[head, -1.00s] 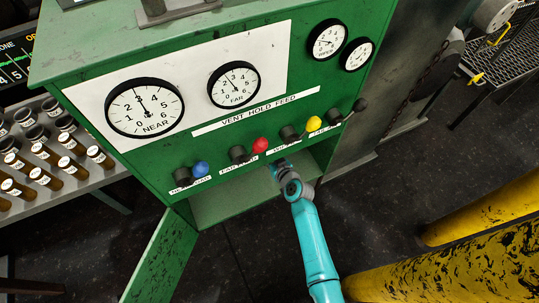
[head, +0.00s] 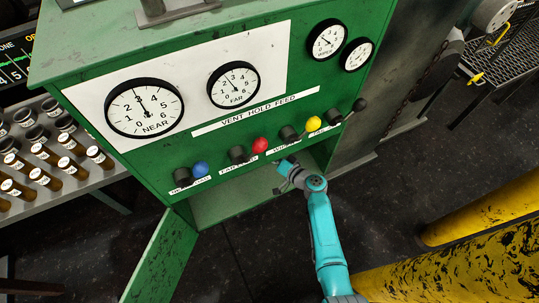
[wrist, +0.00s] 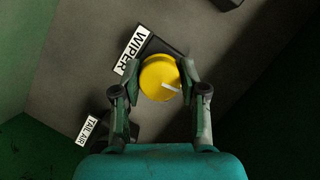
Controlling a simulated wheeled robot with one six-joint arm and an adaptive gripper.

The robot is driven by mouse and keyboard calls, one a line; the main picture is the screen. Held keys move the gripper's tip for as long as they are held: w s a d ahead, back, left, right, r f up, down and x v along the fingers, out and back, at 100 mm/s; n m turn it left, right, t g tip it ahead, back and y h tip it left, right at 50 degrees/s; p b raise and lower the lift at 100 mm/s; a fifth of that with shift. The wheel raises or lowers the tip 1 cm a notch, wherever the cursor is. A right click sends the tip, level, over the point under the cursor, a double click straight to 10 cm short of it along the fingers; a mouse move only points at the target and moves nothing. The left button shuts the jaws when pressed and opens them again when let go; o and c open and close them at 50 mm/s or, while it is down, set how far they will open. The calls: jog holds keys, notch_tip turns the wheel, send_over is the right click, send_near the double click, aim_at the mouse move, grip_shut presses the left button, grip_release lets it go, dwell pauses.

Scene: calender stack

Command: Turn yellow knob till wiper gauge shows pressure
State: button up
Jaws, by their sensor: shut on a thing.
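In the wrist view a round yellow knob (wrist: 159,77) with a white pointer mark sits beside a white WIPER label (wrist: 132,51). My gripper (wrist: 160,72) is shut on it, one finger on each side. In the head view my gripper (head: 284,170) reaches into the cabinet opening below the panel, and this knob is hidden there. The wiper gauge (head: 327,40) is the small upper dial at the panel's right; its needle is too small to read surely.
The green cabinet front carries larger near (head: 145,106) and far (head: 233,85) gauges and valves with blue, red, yellow (head: 313,123) and black ball ends above the opening. A green door (head: 162,258) hangs open at left. A TAIL AIR label (wrist: 87,130) is beside my gripper.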

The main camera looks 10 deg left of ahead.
jog(key=shift+m+y, duration=0.4)
jog(key=shift+m, duration=0.3)
jog(key=o, duration=1.1)
jog(key=shift+o, duration=0.2)
jog(key=v, duration=1.2)
jog(key=shift+f, duration=0.15)
